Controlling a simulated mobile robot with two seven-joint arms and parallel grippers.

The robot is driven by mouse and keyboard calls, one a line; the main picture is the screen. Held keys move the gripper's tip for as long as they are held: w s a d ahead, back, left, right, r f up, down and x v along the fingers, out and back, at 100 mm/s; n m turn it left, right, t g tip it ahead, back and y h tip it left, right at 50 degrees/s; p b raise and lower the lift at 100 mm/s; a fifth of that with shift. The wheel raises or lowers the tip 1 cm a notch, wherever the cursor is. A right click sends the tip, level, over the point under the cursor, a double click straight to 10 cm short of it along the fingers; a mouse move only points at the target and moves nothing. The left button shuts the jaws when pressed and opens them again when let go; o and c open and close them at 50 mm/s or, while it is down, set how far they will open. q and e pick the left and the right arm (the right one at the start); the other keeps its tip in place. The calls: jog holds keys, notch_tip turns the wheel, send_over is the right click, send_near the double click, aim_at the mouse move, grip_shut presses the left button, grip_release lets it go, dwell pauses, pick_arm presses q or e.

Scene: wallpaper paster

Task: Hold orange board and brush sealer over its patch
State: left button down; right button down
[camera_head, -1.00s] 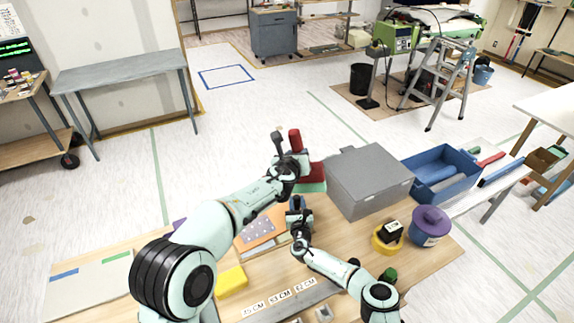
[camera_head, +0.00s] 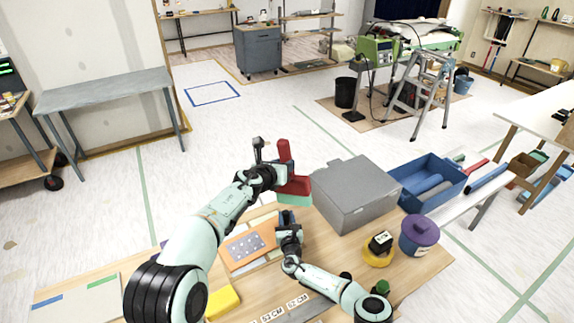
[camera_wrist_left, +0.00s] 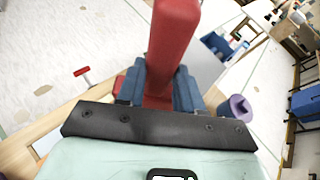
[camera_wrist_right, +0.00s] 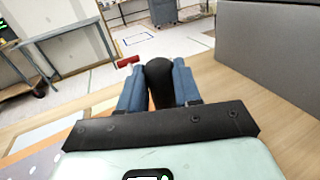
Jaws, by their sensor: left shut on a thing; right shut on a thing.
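The orange board (camera_head: 236,259) lies on the wooden table and bears a lilac dotted patch (camera_head: 249,246). My left gripper (camera_head: 278,177) is shut on a red-handled brush (camera_head: 293,187) with a mint-green lower edge, held up behind and right of the board. The red handle (camera_wrist_left: 172,40) stands between its fingers in the left wrist view. My right gripper (camera_head: 288,222) is at the board's right end, shut on a black rounded handle (camera_wrist_right: 160,82). Whether this handle joins the board is hidden. The patch also shows at the lower left of the right wrist view (camera_wrist_right: 22,165).
A grey box (camera_head: 356,195) stands right of my grippers, with a blue tray (camera_head: 430,183) beyond. A purple-lidded tub (camera_head: 419,233) and a yellow ring holding a black item (camera_head: 379,250) stand at the table's right. A yellow block (camera_head: 222,303) lies in front.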

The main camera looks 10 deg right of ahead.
pick_arm(q)
jog(key=a+f+m+g+h, duration=0.3)
jog(key=a+f+m, duration=0.3)
jog(key=a+f, duration=0.2)
jog(key=a, duration=0.2)
jog(key=shift+s+a+f+h, duration=0.25)
jog(key=shift+a+f+h, duration=0.05)
jog(key=shift+a+f, duration=0.1)
notch_tip(320, 180, down, 6)
jog(key=shift+f, duration=0.15)
jog(key=shift+f, duration=1.35)
dwell(2.3)
dwell(0.9)
jog(key=shift+s+a, duration=0.3)
jog(key=shift+a, duration=0.35)
jog(key=shift+s+a, duration=0.35)
jog(key=shift+a, duration=0.25)
jog(key=shift+s+a, duration=0.3)
jog(key=shift+a, duration=0.35)
jog(key=s+a, duration=0.3)
jog(key=a, duration=0.4)
jog(key=shift+s, duration=0.35)
